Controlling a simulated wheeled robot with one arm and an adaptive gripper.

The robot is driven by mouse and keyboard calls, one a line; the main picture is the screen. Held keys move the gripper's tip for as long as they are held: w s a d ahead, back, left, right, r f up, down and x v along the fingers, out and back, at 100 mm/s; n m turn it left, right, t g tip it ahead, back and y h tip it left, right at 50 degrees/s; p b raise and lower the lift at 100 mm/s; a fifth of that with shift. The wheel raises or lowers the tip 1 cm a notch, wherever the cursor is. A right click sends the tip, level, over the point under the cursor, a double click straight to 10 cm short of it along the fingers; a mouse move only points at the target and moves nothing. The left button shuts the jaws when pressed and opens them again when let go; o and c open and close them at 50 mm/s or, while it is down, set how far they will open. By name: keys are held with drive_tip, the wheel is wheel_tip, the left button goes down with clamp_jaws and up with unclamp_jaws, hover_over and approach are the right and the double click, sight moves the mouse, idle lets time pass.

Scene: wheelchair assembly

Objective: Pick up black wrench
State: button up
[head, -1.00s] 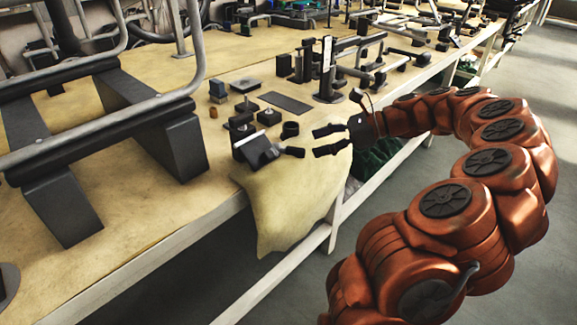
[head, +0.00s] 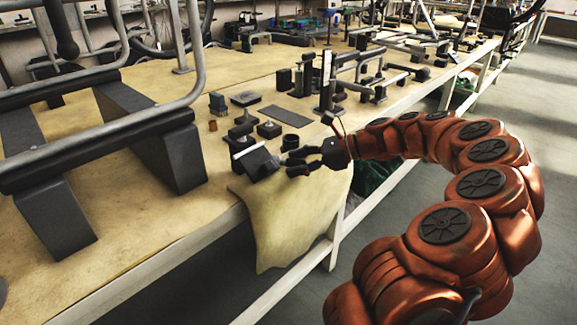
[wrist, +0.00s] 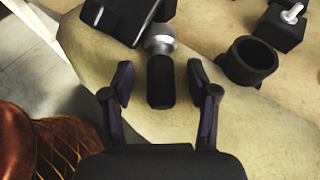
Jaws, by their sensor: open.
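A black-handled tool with a silver collar, which looks like the black wrench (wrist: 160,88), lies near the table's front edge. Its wide black head (wrist: 118,15) reaches up and left in the wrist view, cut off by the frame. In the head view the dark head (head: 257,162) sits tilted, and my fingers partly hide the handle. My gripper (wrist: 158,74) is open, with one finger on each side of the handle. Gaps show between both fingers and the handle. In the head view my gripper (head: 289,163) comes in from the right.
A black ring (wrist: 249,62) lies just right of my right finger, with a black block carrying a bolt (wrist: 285,22) beyond it. A beige cloth (head: 290,215) hangs over the table edge. A large metal-tube frame (head: 95,135) stands on the left of the table.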

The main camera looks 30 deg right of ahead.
clamp_jaws()
idle(0.4)
